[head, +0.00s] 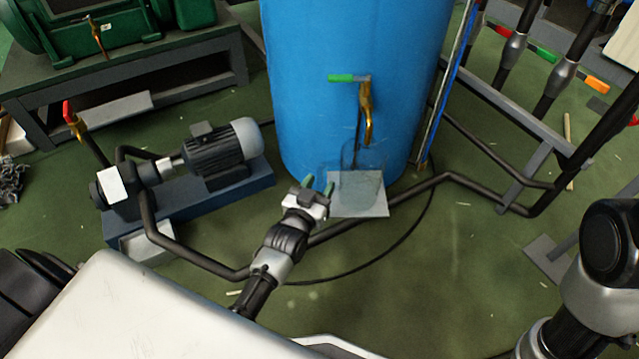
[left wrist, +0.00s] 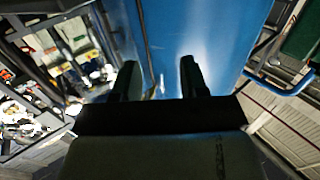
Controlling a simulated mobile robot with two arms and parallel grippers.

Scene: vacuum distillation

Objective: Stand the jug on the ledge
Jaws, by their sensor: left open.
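A clear, see-through jug (head: 362,178) shows faintly in the head view, below the brass tap of the blue tank. It appears to be on a pale grey ledge (head: 376,208) at the tank's foot; its outline is too faint to tell its exact base or handle. My left gripper (head: 319,185) is open, just left of the jug and over the ledge's left edge, with nothing visible between its fingers. In the left wrist view, the two dark fingers (left wrist: 160,80) are apart in front of the blue tank, and I cannot make out the jug there. My right gripper is not in view.
The blue tank (head: 335,110) stands behind the ledge, with a green-handled brass tap (head: 366,105) above the jug. A pump with a motor (head: 222,153) sits at left. Black pipes (head: 405,192) run low near the ledge. Open green floor lies in front.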

